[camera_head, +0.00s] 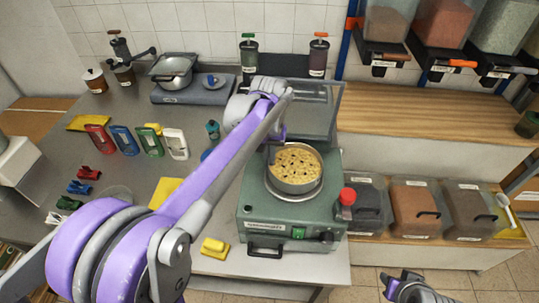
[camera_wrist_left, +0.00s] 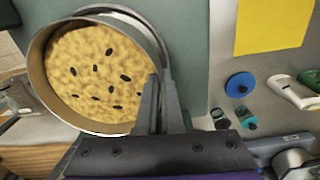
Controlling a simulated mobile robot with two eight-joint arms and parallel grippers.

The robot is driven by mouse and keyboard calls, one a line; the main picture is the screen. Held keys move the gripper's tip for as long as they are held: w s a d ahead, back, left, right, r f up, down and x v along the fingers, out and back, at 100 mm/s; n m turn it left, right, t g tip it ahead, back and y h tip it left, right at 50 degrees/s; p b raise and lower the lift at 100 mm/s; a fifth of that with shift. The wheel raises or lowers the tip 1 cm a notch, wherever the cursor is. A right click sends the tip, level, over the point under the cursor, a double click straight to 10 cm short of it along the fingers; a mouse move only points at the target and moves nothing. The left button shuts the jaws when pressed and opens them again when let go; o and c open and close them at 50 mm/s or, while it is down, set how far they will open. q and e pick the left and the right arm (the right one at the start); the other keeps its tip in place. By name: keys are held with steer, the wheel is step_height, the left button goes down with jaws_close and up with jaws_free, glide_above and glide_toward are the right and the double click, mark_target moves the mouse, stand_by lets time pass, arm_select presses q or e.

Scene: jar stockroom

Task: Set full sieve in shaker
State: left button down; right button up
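The full sieve (camera_head: 297,187), a round metal pan of yellow lumpy material with dark specks, is over the round seat of the green shaker (camera_head: 255,229). I cannot tell whether it rests fully in the seat. My left gripper (camera_head: 271,150) is at its left rim. In the left wrist view, the gripper's fingers (camera_wrist_left: 160,103) straddle the wall of the sieve (camera_wrist_left: 38,75), one inside and one outside, closed on it. The shaker's green top (camera_wrist_left: 190,40) shows behind. My right gripper (camera_head: 402,283) is low at the right, away from everything; its finger gap is unclear.
A red knob (camera_head: 347,197) stands at the shaker's right edge, and a raised clear lid (camera_head: 308,113) is behind the sieve. A yellow block (camera_head: 215,247) lies left of the shaker. Lidded bins (camera_head: 415,205) stand to the right. Coloured holders (camera_head: 122,139) stand on the left bench.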

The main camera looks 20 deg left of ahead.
arm_select(q)
steer(key=shift+s+f, duration=0.15)
steer(key=shift+f, duration=0.6)
arm_select(e)
steer(key=shift+s+f, duration=0.4)
steer(key=shift+f, duration=0.1)
steer(key=shift+w, duration=0.15)
arm_select(q)
steer(key=shift+f+b, duration=0.45)
arm_select(e)
steer(key=shift+s+f, duration=0.25)
steer(key=shift+f, duration=0.15)
arm_select(q)
steer(key=shift+r, duration=0.2)
arm_select(e)
steer(key=shift+r, duration=0.15)
arm_select(q)
steer(key=shift+r+p, duration=0.35)
steer(key=shift+r, duration=0.35)
arm_select(e)
steer(key=shift+w+r, duration=0.3)
steer(key=shift+r, duration=0.15)
arm_select(q)
steer(key=shift+f+b, duration=0.4)
steer(key=shift+f, duration=0.45)
arm_select(e)
steer(key=shift+s+f, duration=0.35)
steer(key=shift+f, duration=0.3)
